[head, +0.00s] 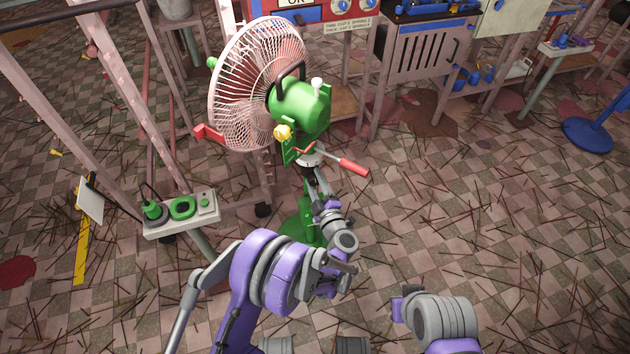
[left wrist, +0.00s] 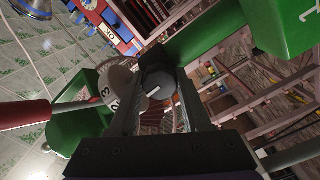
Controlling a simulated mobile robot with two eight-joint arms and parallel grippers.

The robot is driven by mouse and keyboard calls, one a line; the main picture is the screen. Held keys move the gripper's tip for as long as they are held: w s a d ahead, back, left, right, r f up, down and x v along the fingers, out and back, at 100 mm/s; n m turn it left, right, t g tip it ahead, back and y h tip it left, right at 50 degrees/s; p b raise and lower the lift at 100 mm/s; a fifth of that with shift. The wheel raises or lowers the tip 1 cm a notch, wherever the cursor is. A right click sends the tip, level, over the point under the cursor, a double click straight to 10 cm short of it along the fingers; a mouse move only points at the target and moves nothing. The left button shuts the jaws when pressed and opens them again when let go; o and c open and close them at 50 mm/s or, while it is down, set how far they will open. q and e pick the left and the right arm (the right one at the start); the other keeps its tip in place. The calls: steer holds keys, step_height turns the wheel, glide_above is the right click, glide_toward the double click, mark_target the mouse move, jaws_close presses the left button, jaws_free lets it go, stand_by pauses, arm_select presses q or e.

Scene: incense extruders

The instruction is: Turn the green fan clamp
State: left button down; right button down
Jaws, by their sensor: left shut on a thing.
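The green fan (head: 302,105) stands upright, with a white wire cage (head: 245,85) and a green motor housing. Below the housing is a pale round collar with a red-handled lever (head: 353,166). In the left wrist view a black round knob (left wrist: 157,82) with a white mark sits between my left fingers, in front of a pale numbered dial (left wrist: 118,88). I take this knob for the fan clamp. My left gripper (head: 312,172) reaches up under the collar and is shut on the knob. The exact contact is partly hidden in the head view. My right arm shows at lower right, without its gripper.
A green fan base (head: 302,222) stands behind my left arm. Pink metal frames stand left, and a workbench (head: 430,50) is at the back.

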arm_select(q)
steer(key=shift+c, duration=1.8)
jaws_free()
steer(key=p+v, duration=0.1)
steer(key=v, duration=1)
steer(key=shift+p, duration=0.3)
steer(key=shift+w+r, duration=0.1)
